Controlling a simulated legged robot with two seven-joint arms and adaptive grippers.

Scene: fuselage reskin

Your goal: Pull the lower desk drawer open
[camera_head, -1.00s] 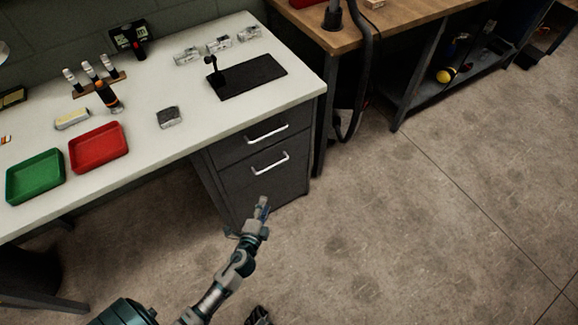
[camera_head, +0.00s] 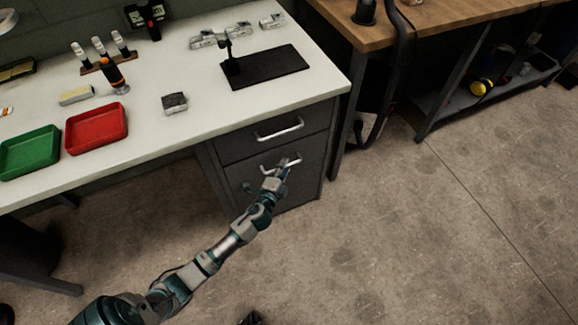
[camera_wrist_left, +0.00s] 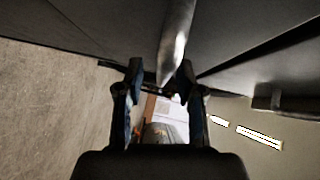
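The grey desk pedestal has an upper drawer with a pale bar handle (camera_head: 279,131) and a lower drawer (camera_head: 238,174) with a similar handle (camera_head: 292,162). My left gripper (camera_head: 280,170) is at the lower handle and covers part of it in the head view. In the left wrist view, the two dark fingers (camera_wrist_left: 160,72) are apart. The metal handle bar (camera_wrist_left: 176,35) reaches down between them, closer to the right finger; I cannot tell whether they touch it. The lower drawer appears shut in the head view.
The white desktop (camera_head: 185,135) above holds a red tray (camera_head: 97,128), a green tray (camera_head: 30,152) and a black mat (camera_head: 265,67). A wooden bench (camera_head: 430,20) with a hanging hose stands to the right. The floor (camera_head: 400,230) before the drawers is clear.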

